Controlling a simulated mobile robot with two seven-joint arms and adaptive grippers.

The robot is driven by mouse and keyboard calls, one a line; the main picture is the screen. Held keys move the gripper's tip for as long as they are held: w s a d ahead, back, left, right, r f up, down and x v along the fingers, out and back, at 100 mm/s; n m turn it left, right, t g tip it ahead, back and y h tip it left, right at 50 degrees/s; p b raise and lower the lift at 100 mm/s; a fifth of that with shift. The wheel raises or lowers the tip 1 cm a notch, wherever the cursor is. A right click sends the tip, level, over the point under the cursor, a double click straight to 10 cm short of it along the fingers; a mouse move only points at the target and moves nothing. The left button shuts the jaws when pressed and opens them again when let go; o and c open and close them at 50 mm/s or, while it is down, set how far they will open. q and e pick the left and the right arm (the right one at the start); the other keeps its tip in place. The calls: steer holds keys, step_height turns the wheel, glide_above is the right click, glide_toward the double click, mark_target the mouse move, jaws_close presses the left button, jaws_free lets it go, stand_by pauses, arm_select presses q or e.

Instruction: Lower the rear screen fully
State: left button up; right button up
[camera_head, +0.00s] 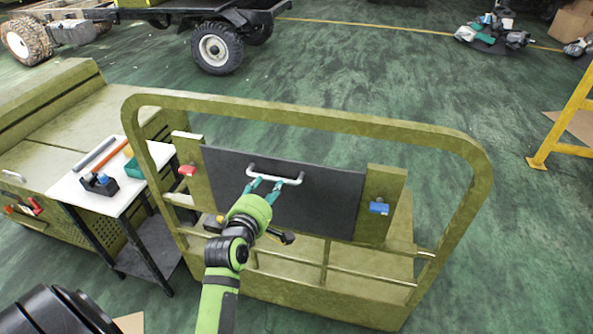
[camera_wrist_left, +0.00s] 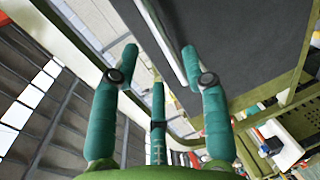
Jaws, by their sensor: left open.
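The rear screen (camera_head: 318,200) is a flat dark grey panel, standing upright between two olive posts in the head view. A white bar handle (camera_head: 292,181) is fixed near its top edge. My left gripper (camera_head: 266,187), with teal fingers, is open at the left part of the handle. In the left wrist view, the open fingers (camera_wrist_left: 160,58) lie on either side of the white handle bar (camera_wrist_left: 160,35), and the dark screen (camera_wrist_left: 245,45) is at the right. I cannot tell whether a finger touches the bar. My right gripper is not in view.
An olive tubular frame (camera_head: 310,115) arches around the screen. A red part (camera_head: 187,170) sits on the left post and a blue part (camera_head: 379,208) on the right post. A white-topped cart (camera_head: 78,188) with tools stands at left.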

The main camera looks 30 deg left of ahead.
mark_target(273, 178)
arm_select(q)
steer(key=x, duration=0.6)
steer(key=shift+w+a+f+p, duration=0.1)
steer(key=shift+w+a+p, duration=0.1)
steer(key=shift+p, duration=0.2)
jaws_close()
